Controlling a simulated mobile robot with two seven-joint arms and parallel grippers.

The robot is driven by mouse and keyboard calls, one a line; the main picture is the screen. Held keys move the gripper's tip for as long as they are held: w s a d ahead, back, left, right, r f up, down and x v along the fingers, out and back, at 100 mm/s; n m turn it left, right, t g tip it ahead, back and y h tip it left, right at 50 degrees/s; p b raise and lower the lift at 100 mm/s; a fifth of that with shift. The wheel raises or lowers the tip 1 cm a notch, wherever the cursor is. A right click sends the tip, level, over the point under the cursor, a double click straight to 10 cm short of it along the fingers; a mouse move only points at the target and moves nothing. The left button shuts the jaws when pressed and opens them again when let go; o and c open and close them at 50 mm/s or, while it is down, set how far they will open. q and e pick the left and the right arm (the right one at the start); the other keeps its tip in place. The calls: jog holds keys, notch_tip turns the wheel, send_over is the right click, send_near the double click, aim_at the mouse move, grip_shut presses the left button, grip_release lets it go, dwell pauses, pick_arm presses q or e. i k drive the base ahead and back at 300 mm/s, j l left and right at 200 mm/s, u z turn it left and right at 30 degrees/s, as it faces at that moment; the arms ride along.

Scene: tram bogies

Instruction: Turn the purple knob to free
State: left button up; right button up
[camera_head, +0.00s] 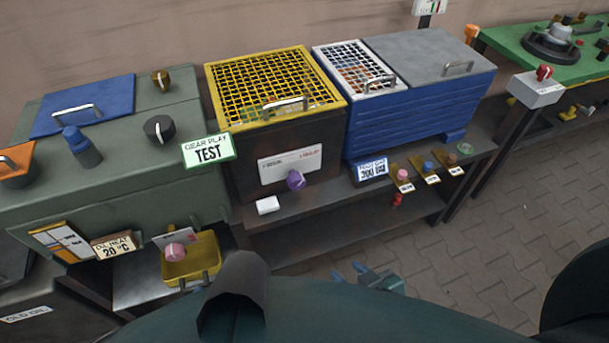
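The purple knob (296,180) sits on the lower front of the dark box with the yellow mesh lid (275,88), just below a white label plate (290,163). The lettering on the plate is too small to read, and I cannot tell the knob's exact setting. My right gripper (349,272) shows at the bottom middle, below and to the right of the knob and well apart from it. Its two blue fingertips stand apart with nothing seen between them. The rest of it is partly hidden by my own body. My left gripper is not in view.
A small white block (267,205) lies on the shelf left of the knob. A blue crate (415,115) and several small coloured knobs on tags stand to the right. A green "TEST" sign (208,151) and a grey-green cabinet (120,185) are left. Paved floor is free at right.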

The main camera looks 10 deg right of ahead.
aim_at(296, 181)
jog(key=i+l+u, duration=0.1)
jog(key=l+u, duration=0.3)
jog(key=l, duration=1.45)
